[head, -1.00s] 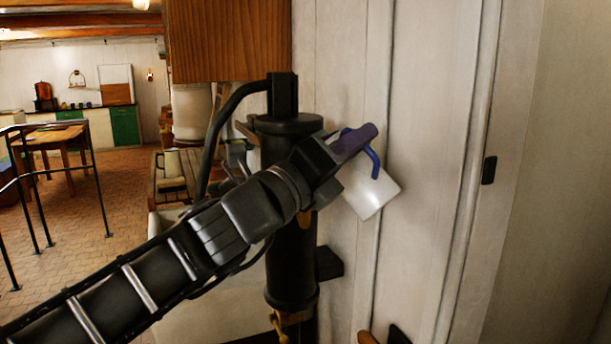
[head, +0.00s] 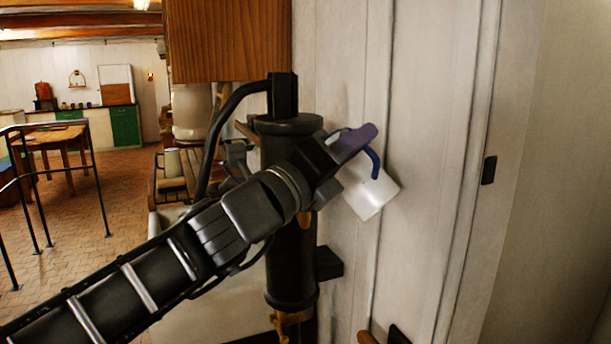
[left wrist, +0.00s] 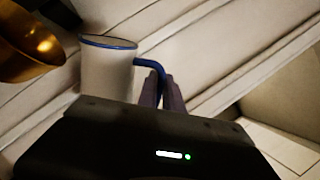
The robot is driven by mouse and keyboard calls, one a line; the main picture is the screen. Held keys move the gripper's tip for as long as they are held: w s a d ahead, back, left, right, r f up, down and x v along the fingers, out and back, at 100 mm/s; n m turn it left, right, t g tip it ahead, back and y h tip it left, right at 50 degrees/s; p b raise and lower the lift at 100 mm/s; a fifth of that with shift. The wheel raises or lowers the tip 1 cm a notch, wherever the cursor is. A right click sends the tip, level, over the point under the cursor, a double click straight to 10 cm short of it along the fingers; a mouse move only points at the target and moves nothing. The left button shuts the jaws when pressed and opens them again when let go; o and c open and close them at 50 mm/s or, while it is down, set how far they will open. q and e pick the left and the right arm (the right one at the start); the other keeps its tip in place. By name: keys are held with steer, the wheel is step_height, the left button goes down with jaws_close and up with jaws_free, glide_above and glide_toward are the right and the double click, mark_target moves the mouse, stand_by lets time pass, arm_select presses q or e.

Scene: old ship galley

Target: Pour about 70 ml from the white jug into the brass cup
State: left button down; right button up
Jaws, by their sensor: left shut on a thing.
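The white jug (head: 366,195) has a blue handle (head: 374,163) and hangs tilted in front of the pale panelled wall. My left gripper (head: 353,143), with purple fingers, is shut on the handle. In the left wrist view the jug (left wrist: 106,72) shows its blue rim, and the fingers (left wrist: 162,92) close on the handle. The jug's contents cannot be seen. A shiny brass object (left wrist: 28,48) lies left of the jug, apart from it, in the left wrist view; I cannot tell whether it is the cup. I cannot make out the brass cup in the head view. My right gripper is not in view.
A black pump-like column (head: 291,225) with a brass fitting (head: 291,316) at its foot stands behind my left arm, close to the jug. A wooden cabinet (head: 228,40) hangs above. A rack (head: 170,187) holding a pale mug (head: 172,162) stands behind. A black railing (head: 41,190) is at left.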

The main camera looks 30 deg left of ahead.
arm_select(q)
steer(key=shift+r, duration=0.1)
steer(key=shift+d+r+m+p, duration=0.15)
steer(key=shift+d+m+p, duration=0.05)
steer(key=shift+m+p, duration=0.45)
steer(key=shift+d+m+g+h+p, duration=0.45)
steer(key=shift+m+p, duration=0.3)
steer(key=shift+m, duration=0.3)
steer(key=d+f+m+g+p, duration=0.2)
steer(key=d+f+m, duration=0.3)
steer(key=m, duration=0.2)
steer(key=shift+w+d+m+g+p, duration=0.2)
steer(key=shift+w+m+g+p, duration=0.1)
steer(key=shift+m+g, duration=0.1)
